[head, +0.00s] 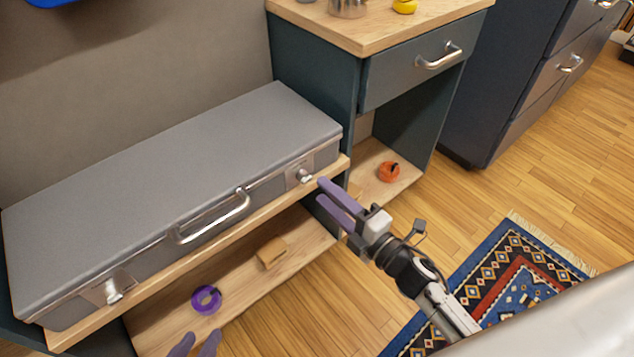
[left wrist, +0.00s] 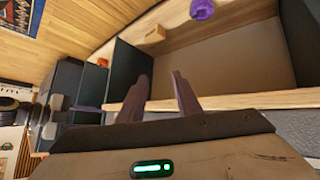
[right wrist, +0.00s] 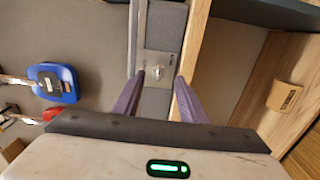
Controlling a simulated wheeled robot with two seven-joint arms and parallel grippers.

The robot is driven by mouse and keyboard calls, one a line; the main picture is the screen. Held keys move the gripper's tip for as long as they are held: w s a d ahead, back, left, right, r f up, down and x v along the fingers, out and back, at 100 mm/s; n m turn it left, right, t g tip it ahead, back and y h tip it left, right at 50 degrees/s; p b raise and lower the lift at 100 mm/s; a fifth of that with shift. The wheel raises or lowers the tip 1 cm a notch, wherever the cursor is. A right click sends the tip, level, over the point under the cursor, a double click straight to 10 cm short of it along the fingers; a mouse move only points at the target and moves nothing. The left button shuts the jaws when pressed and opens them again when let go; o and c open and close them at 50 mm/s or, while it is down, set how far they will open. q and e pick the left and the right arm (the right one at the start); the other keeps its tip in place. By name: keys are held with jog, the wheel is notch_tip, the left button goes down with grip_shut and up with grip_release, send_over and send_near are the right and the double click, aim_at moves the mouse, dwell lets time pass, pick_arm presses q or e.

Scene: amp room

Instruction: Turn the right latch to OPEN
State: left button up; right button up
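A grey case (head: 170,170) lies on a wooden shelf, with a metal handle (head: 212,222) on its front. The right latch (head: 304,176) is a small silver knob on a metal plate near the case's right end; it also shows in the right wrist view (right wrist: 157,72). Its markings are too small to read. The left latch (head: 114,290) is near the other end. My right gripper (head: 322,190) is open and empty, just right of the right latch, its fingers pointing toward the case front. My left gripper (head: 197,345) is open and empty at the bottom edge.
Below the case, a lower shelf holds a purple ring-shaped object (head: 206,299) and a small wooden block (head: 271,252). An orange object (head: 388,172) sits in the cabinet bay to the right. A drawer handle (head: 439,57) juts out above. The floor around the rug (head: 500,262) is clear.

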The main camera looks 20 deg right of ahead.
pick_arm(q)
jog(key=shift+s+a+f, duration=0.15)
jog(key=shift+s+a, duration=0.25)
jog(key=shift+s, duration=0.1)
pick_arm(e)
jog(key=v, duration=0.5)
jog(key=shift+s, duration=0.15)
pick_arm(q)
jog(key=shift+d, duration=0.15)
